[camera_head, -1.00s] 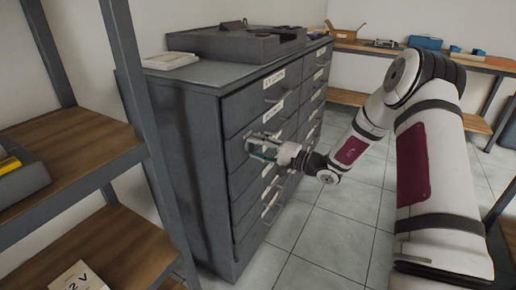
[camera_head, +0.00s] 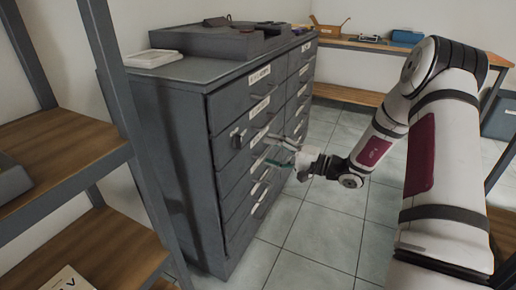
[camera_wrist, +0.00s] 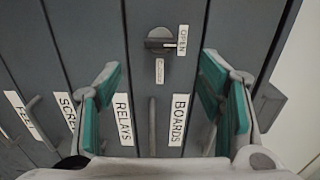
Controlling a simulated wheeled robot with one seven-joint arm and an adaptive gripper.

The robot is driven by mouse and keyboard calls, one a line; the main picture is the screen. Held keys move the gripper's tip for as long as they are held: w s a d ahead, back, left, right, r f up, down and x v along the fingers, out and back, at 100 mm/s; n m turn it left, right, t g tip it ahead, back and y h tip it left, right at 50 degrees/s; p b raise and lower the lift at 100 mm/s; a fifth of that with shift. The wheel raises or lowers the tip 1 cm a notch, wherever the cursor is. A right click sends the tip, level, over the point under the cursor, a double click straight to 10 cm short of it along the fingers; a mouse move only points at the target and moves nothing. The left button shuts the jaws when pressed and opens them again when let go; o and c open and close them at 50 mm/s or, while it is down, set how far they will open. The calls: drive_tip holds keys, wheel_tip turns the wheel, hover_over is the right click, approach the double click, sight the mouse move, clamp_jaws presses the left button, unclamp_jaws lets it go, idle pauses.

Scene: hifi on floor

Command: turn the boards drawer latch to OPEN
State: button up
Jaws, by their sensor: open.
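The boards drawer latch (camera_wrist: 160,42) is a round metal knob with a dark lever on the cabinet front. In the wrist view the lever lies crosswise, its right end against the OPEN label (camera_wrist: 182,40). A second small label (camera_wrist: 160,71) below the knob is too small to read. The BOARDS label (camera_wrist: 179,120) and a bar handle (camera_wrist: 152,127) are on the same drawer. In the head view the latch (camera_head: 237,139) shows near the cabinet's front left edge. My gripper (camera_head: 283,150) is open and empty, with its green-padded fingers apart, back from the latch and not touching it.
The grey drawer cabinet (camera_head: 170,120) has several labelled drawers with bar handles, including RELAYS (camera_wrist: 123,120). Trays (camera_head: 215,38) stand on top. Wooden shelving (camera_head: 60,150) is close at the left. A bench (camera_head: 350,48) runs along the back. The tiled floor (camera_head: 320,235) is clear.

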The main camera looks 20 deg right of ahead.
drive_tip(key=shift+v, duration=1.2)
drive_tip(key=s+a+r+n+g+y, duration=0.2)
drive_tip(key=s+a+r+n+g, duration=0.3)
drive_tip(key=s+a+r+g, duration=0.4)
drive_tip(key=s+a+r+n+g+h, duration=0.35)
drive_tip(key=s+a, duration=0.55)
drive_tip(key=s, duration=0.4)
drive_tip(key=s+d+r+h, duration=0.1)
drive_tip(key=s+d+h, duration=0.4)
drive_tip(key=s, duration=0.6)
drive_tip(key=s+d+h, duration=0.3)
drive_tip(key=s+h, duration=0.3)
drive_tip(key=s, duration=0.4)
wheel_tip(320, 180, up, 26)
drive_tip(key=d+t+p, duration=0.1)
drive_tip(key=t+p, duration=0.3)
drive_tip(key=p, duration=1.9)
drive_tip(key=shift+s+p, duration=0.2)
drive_tip(key=shift+p, duration=0.15)
drive_tip(key=shift+f, duration=0.15)
drive_tip(key=shift+c, duration=0.3)
